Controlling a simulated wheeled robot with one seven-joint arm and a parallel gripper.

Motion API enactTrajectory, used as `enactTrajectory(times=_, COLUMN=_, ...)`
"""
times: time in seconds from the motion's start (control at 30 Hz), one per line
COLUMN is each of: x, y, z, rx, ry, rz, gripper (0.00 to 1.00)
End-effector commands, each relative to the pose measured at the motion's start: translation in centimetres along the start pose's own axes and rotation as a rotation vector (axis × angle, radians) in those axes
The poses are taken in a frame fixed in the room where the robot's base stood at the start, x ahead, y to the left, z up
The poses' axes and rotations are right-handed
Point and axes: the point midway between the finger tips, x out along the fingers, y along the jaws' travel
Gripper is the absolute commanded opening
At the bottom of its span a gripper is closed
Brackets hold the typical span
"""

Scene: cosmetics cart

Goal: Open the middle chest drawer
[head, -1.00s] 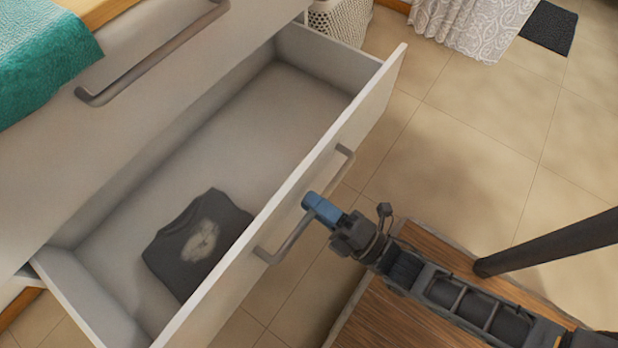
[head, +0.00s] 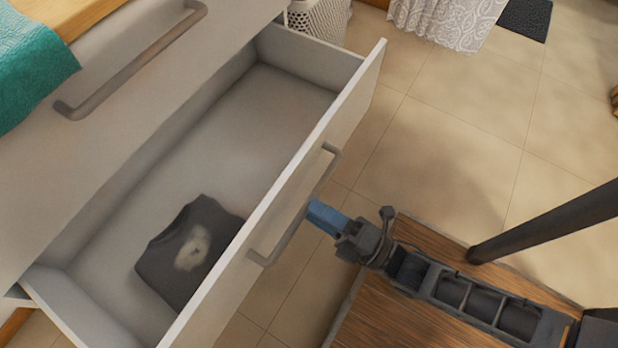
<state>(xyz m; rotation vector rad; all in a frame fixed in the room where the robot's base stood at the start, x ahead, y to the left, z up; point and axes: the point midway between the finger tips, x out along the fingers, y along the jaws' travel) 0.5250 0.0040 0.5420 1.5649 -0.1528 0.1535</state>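The white middle chest drawer (head: 318,150) stands pulled well out of the chest, with its inside in plain view. A folded dark grey shirt with a pale print (head: 190,250) lies in its near part. The drawer's grey bar handle (head: 285,232) is on its front. My gripper (head: 318,213), with blue fingers, is at the middle of this handle. The fingers overlap the bar in the picture. From this angle I cannot tell whether they are closed around it.
Above is a shut drawer front with its own bar handle (head: 130,68). A teal cloth (head: 35,70) lies on the wooden top. A white perforated basket (head: 318,20), a patterned curtain (head: 445,18) and a dark mat (head: 525,17) are at the back. Tiled floor (head: 440,140) is clear on the right.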

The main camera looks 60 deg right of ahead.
Motion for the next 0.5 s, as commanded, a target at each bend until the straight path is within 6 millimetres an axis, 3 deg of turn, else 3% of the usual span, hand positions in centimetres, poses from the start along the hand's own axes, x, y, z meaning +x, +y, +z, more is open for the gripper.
enactTrajectory(times=0.2, x=-3.5, y=-0.1, z=0.0, rx=0.001, ry=-0.001, rz=-0.004, gripper=0.38)
enactTrajectory(times=0.5, x=-4.8, y=0.0, z=0.0, rx=0.0, ry=0.0, rz=0.0, gripper=0.38)
